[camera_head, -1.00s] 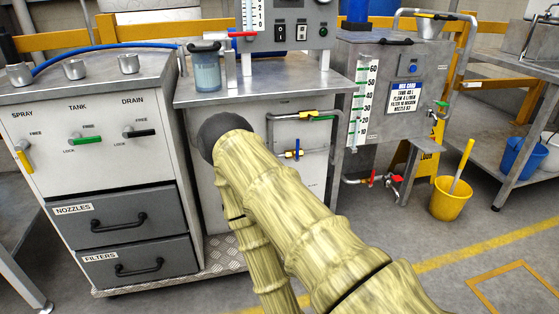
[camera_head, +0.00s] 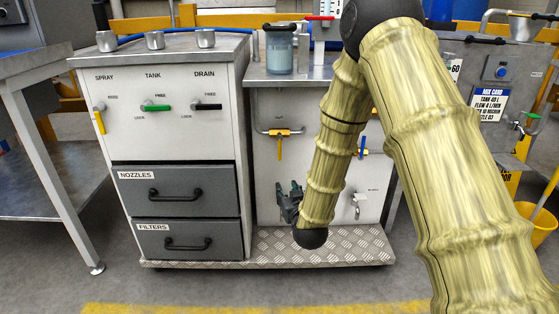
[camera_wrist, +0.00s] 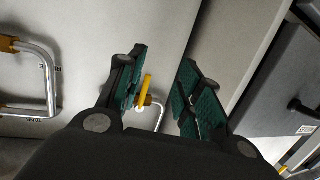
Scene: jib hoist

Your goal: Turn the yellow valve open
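A yellow valve lever (camera_head: 279,148) hangs down from a short pipe on the front of the middle grey cabinet in the head view. A yellow spray lever (camera_head: 99,119) is on the left cabinet. My gripper (camera_head: 289,203) is low in front of the middle cabinet, below the hanging lever in the picture. In the wrist view my gripper (camera_wrist: 162,80) is open, its green-padded fingers apart. A yellow lever (camera_wrist: 146,89) shows in the gap, nearer the left finger, with a curved pipe beside it. I cannot tell whether finger and lever touch.
A blue valve (camera_head: 361,148) sits on the right of the cabinet, partly behind my arm. A tread-plate step (camera_head: 345,250) lies below my gripper. Drawers with handles (camera_head: 176,194) are on the left. A jar (camera_head: 279,50) stands on the cabinet top.

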